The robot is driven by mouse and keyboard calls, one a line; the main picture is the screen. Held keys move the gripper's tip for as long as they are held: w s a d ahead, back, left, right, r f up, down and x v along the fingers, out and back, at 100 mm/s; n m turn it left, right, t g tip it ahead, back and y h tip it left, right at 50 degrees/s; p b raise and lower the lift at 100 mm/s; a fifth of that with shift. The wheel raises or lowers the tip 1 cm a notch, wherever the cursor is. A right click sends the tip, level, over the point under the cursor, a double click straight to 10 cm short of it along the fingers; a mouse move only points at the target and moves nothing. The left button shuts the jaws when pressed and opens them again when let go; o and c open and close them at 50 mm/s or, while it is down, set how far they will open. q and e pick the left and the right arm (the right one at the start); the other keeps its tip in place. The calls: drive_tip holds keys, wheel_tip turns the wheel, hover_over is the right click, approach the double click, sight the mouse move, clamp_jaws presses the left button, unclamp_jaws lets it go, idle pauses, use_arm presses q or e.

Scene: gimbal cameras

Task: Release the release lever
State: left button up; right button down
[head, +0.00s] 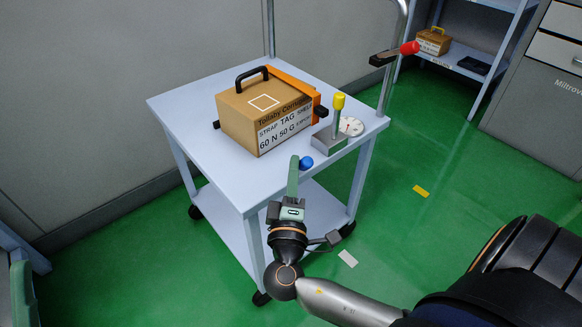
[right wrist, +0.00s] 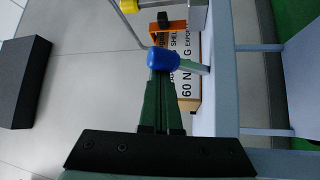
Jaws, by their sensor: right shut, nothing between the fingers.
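My right gripper (head: 294,162) is shut and empty at the front edge of the cart, with its green fingers pointing up in the head view. A blue knob (head: 306,162) sits just right of its fingertips. In the right wrist view the blue knob (right wrist: 163,60) is directly in front of the shut fingertips (right wrist: 163,78) and hides part of them; I cannot tell whether they touch. A pale stem runs from the knob toward the cart. A red-handled lever (head: 408,48) is on the cart's upright pole. No label shows which one is the release lever. My left gripper is not in view.
The pale blue cart (head: 180,105) carries a cardboard box (head: 245,117) with a black handle and orange bar, and a yellow-topped fixture (head: 331,140) beside a round dial (head: 351,126). A shelf (head: 468,68) stands at the back right. The green floor right of the cart is mostly clear.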

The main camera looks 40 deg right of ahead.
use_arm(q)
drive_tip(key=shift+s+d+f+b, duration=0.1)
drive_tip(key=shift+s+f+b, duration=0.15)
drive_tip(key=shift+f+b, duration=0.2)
use_arm(e)
drive_tip(key=shift+s+f, duration=0.5)
drive_tip(key=shift+s, duration=0.05)
